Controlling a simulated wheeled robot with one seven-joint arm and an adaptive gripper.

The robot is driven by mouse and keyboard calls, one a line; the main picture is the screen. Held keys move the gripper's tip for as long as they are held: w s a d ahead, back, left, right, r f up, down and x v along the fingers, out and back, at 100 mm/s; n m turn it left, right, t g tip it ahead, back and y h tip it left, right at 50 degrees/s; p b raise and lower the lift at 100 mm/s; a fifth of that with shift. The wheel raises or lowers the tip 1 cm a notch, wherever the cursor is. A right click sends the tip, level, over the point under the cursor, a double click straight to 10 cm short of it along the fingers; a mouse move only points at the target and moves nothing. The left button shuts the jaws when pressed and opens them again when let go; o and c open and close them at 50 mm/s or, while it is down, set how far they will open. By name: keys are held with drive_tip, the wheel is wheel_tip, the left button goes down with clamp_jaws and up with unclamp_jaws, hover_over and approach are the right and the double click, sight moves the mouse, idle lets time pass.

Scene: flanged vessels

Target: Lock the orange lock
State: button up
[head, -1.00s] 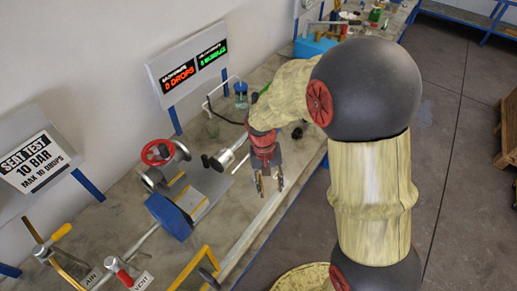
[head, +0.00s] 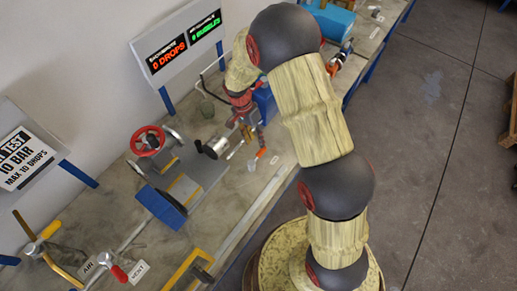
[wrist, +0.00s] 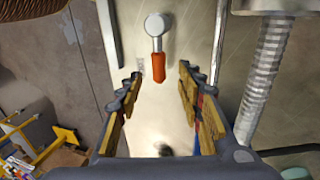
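The orange lock shows in the wrist view as an orange handle (wrist: 158,68) on a round silver head, near the top centre. In the head view its small orange handle (head: 261,154) shows at the bench's front side, just below my gripper (head: 257,132). In the wrist view my gripper (wrist: 160,82) is open, its two padded fingers wide apart with nothing between them. The orange handle lies ahead of the gap, around the fingertips' level in the picture. I see no contact with it; the height between them is hard to tell.
A silver cylinder (head: 213,147) stands left of my gripper, and a ribbed metal rod (wrist: 262,75) runs along the right in the wrist view. A red handwheel (head: 147,140) and blue block (head: 160,208) are further left.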

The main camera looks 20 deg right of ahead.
sight(259, 152)
drive_tip(key=x, duration=0.7)
drive_tip(key=shift+s+r, duration=0.1)
drive_tip(key=shift+c, duration=0.7)
drive_tip(key=c, duration=0.7)
clamp_jaws()
